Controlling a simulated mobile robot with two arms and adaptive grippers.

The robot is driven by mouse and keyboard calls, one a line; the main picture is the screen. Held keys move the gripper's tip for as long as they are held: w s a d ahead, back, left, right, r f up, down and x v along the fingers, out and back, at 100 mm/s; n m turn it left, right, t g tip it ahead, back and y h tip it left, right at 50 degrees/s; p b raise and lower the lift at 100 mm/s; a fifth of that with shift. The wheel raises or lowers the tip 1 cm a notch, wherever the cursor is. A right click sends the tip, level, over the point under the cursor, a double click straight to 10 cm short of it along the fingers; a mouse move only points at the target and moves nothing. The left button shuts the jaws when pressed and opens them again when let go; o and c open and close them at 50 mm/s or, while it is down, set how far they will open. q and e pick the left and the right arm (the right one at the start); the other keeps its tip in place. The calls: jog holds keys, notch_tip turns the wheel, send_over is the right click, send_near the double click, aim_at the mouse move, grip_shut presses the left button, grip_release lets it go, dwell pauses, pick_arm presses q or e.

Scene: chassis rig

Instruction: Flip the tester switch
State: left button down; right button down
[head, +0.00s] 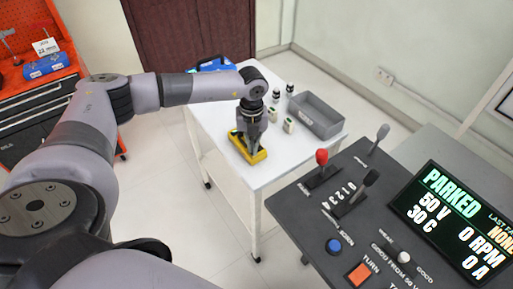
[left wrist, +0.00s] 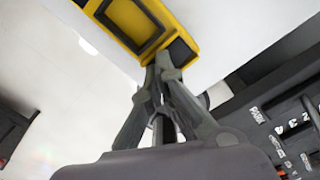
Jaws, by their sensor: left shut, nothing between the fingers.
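The yellow tester (head: 247,150) lies on the white table in the head view, near the table's left front edge. My left gripper (head: 251,147) is over the tester, fingers pointing down. In the left wrist view its fingertips (left wrist: 163,62) are together at the end of the tester, with nothing between them. I cannot tell whether they touch it. The switch itself cannot be made out. My right gripper is in neither view.
The white table (head: 282,160) also holds a grey bin (head: 318,117), small bottles (head: 289,88) and a blue case (head: 211,65). A dark control console (head: 310,215) with levers, buttons and a "PARKED" display (head: 451,221) stands at the right. A red tool cabinet (head: 30,75) is at the left.

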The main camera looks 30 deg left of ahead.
pick_arm(q)
jog(key=shift+r+p, duration=2.2)
jog(key=shift+r, duration=1.15)
